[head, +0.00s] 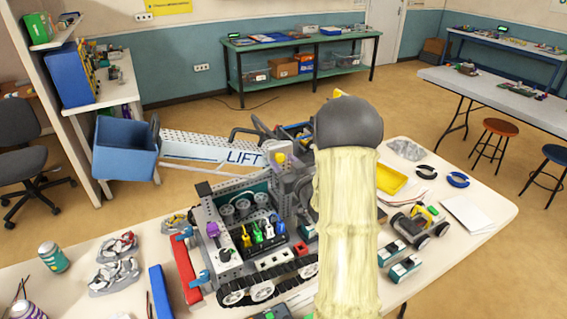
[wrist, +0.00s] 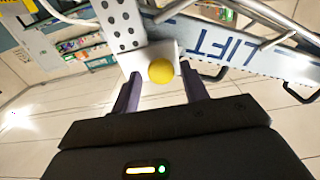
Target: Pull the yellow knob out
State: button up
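The yellow knob (head: 279,158) is a small ball on the pale end block of the LIFT boom (head: 215,148), part of the model crane vehicle on the table. In the wrist view the knob (wrist: 161,71) is straight ahead, in front of a pale plate. My gripper (wrist: 161,76) is open, with one dark finger to the left of the knob and one to the right. A gap shows on each side of the knob; whether the fingertips reach past it in depth, I cannot tell. In the head view my arm hides most of the gripper.
The tracked vehicle (head: 250,258) has a purple knob (head: 213,230) and several coloured levers below the boom. A blue bucket (head: 126,150) hangs at the boom's left end. A yellow tray (head: 391,178) and small parts lie on the table to the right.

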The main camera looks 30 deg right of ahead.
grip_shut()
jog(key=shift+s+f+b, duration=0.15)
jog(key=shift+s+b, duration=0.7)
jog(key=shift+s, duration=0.35)
jog(key=shift+w, duration=0.1)
jog(key=shift+o, duration=1.3)
grip_release()
jog(key=shift+s, duration=0.2)
